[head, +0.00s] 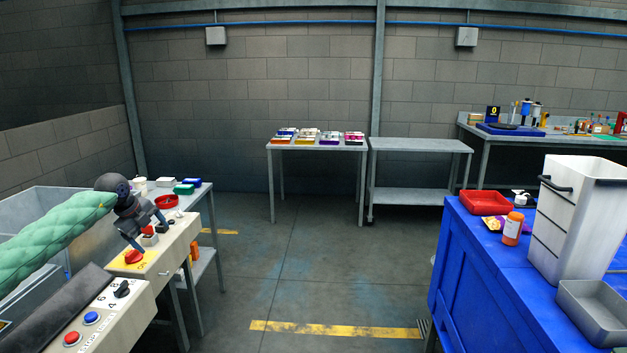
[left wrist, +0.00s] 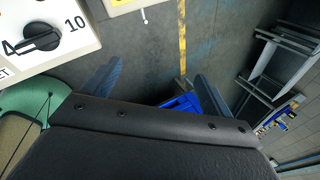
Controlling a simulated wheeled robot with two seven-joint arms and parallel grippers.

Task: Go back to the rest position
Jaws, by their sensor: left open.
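My left arm comes in from the left in a green padded sleeve. My left gripper (head: 149,237) is open and empty, with its dark fingers pointing down over the cream control box with the red button (head: 134,257). In the left wrist view the two fingers of my left gripper (left wrist: 156,72) are spread apart with only floor and distant things between them. My right gripper is in neither view.
A nearer control panel (head: 110,299) has a knob, a red button and a blue button. A blue workbench (head: 484,264) at right bears a red tray (head: 486,203), an orange bottle (head: 512,229) and a white bin (head: 571,225). The middle floor is clear.

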